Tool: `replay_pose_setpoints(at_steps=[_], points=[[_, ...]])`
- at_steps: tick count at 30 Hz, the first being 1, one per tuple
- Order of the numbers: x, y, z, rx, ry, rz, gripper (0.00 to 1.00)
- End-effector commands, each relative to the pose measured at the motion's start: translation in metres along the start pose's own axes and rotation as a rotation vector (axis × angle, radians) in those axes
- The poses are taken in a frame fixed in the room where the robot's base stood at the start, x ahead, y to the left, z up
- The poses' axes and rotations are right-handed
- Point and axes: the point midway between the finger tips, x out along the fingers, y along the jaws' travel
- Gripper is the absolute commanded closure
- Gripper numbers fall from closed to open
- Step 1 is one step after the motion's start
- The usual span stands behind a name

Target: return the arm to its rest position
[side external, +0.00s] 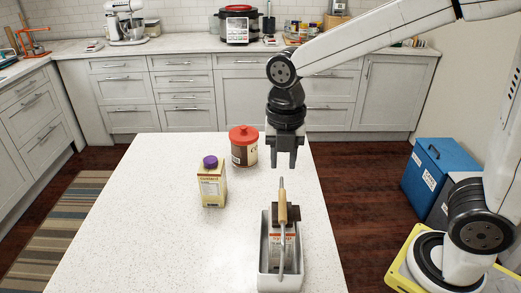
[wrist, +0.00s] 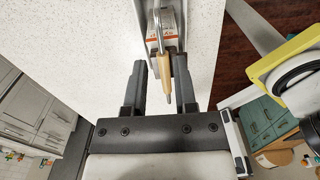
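My gripper (side external: 283,160) hangs fingers-down above the right part of the white table. Its two fingers are apart, with nothing visibly held. In the wrist view my gripper (wrist: 159,62) shows the same gap, with a wooden-handled tool (wrist: 166,73) seen between the fingers. In the side view the tool (side external: 283,213) leans up out of a grey-white bin (side external: 265,250), its thin tip below the fingers. A printed carton (side external: 275,250) is in the bin, partly hidden by the tool and a dark brown block (side external: 293,212).
A carton with a purple cap (side external: 212,187) and a red-lidded canister (side external: 243,148) stand left of my gripper. The table (side external: 150,230) is clear at front left. A blue box (side external: 440,165) stands on the floor at right. Counters line the back.

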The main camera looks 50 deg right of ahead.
Motion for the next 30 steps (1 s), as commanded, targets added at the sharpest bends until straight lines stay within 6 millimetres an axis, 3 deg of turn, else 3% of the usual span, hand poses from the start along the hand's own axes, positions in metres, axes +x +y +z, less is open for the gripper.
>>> replay_pose_setpoints(at_steps=[6, 20, 30], points=[[-0.008, 0.0, 0.0, 0.0, -0.001, 0.001, 0.65], [-0.007, -0.001, 0.001, 0.026, -0.002, 0.003, 0.65], [0.011, -0.01, 0.008, 0.343, -0.014, 0.039, 0.65]])
